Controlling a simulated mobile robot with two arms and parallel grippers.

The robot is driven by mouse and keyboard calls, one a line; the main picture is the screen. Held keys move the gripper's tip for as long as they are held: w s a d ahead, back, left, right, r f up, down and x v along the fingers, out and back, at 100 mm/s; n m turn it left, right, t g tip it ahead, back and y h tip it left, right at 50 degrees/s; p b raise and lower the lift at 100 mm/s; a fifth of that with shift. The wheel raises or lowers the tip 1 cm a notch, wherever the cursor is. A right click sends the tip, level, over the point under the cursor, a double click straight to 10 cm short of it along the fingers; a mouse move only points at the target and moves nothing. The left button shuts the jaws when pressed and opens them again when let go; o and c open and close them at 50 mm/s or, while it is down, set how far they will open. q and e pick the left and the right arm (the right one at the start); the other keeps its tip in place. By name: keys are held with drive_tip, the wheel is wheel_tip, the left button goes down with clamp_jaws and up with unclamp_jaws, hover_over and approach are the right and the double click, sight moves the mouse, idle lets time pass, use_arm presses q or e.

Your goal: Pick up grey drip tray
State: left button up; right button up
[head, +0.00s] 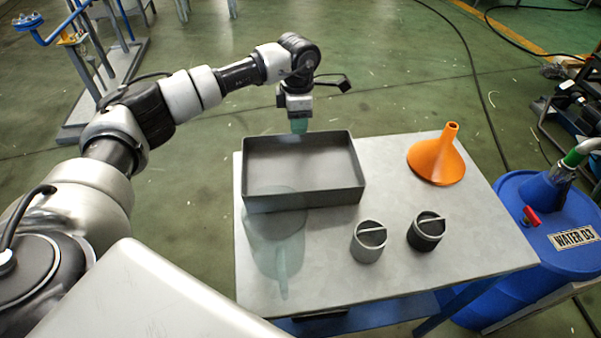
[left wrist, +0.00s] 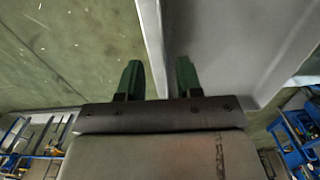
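The grey drip tray (head: 305,195) is a shallow, open rectangular box at the back left of the small table. It looks empty. My left gripper (head: 299,126) points down at the tray's far wall. In the left wrist view the green fingers of my left gripper (left wrist: 159,78) are apart, with the tray's wall (left wrist: 153,45) running between them. A gap shows between the wall and the right finger, so the gripper is open. My right gripper is in neither view.
A see-through greenish shape (head: 278,250) overlaps the tray's front. A blue water drum (head: 550,225) stands at the right.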

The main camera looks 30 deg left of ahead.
sight(296, 136)
use_arm(q)
drive_tip(key=f, duration=0.4)
drive_tip(key=shift+s+f, duration=0.3)
drive_tip(key=shift+s, duration=0.05)
clamp_jaws()
drive_tip(key=shift+r, duration=0.1)
